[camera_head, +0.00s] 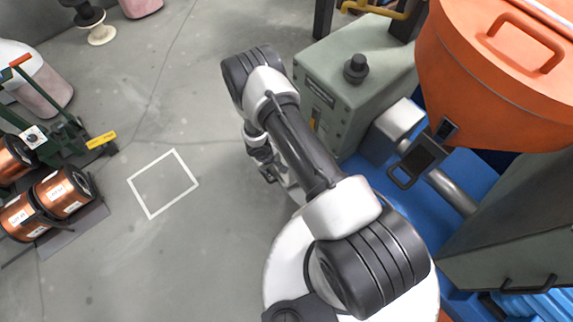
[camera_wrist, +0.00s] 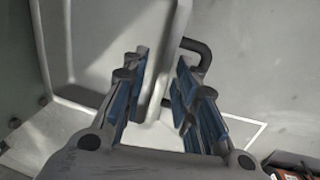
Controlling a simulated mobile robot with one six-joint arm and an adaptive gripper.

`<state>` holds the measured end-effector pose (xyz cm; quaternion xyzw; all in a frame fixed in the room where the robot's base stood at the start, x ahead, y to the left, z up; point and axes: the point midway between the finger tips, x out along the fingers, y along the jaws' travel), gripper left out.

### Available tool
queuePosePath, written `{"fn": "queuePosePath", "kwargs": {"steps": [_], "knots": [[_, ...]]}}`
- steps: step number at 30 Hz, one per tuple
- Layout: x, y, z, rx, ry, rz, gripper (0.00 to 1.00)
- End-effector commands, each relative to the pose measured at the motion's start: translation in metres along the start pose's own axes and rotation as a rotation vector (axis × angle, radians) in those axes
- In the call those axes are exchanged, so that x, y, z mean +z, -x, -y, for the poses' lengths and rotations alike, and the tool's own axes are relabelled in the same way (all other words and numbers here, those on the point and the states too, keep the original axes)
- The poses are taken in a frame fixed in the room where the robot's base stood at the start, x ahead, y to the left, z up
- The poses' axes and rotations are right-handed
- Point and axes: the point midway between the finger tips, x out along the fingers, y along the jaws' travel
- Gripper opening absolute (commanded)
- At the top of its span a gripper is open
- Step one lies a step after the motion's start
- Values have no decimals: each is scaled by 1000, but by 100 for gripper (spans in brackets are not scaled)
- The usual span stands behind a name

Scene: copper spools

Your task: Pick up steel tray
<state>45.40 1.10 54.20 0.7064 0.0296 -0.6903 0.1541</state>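In the wrist view a pale grey, smooth-walled piece that looks like the steel tray (camera_wrist: 110,38) fills the upper middle. Its light upright edge (camera_wrist: 165,60) runs down between my fingers. My gripper (camera_wrist: 160,92) is open, with blue-padded fingers on either side of this edge. A gap shows on the right; whether the left finger touches cannot be told. A dark curved handle (camera_wrist: 200,50) shows behind the right finger. In the head view my gripper (camera_head: 266,172) is small and dark, low beside the grey-green cabinet; my arm hides most of the tray there.
The grey-green cabinet (camera_head: 350,75) and orange hopper (camera_head: 500,75) stand to the right. A white square outline (camera_head: 163,183) marks clear floor left of my arm. Copper spools (camera_head: 62,190) and a green cart (camera_head: 60,135) stand at the left.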

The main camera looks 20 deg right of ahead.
Motion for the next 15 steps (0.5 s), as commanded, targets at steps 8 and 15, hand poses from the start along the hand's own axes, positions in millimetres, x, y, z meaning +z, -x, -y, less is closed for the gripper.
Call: {"fn": "queuePosePath", "kwargs": {"steps": [8,15], "knots": [[0,-25,0,0,0,0,27],[0,-24,0,0,0,0,22]]}}
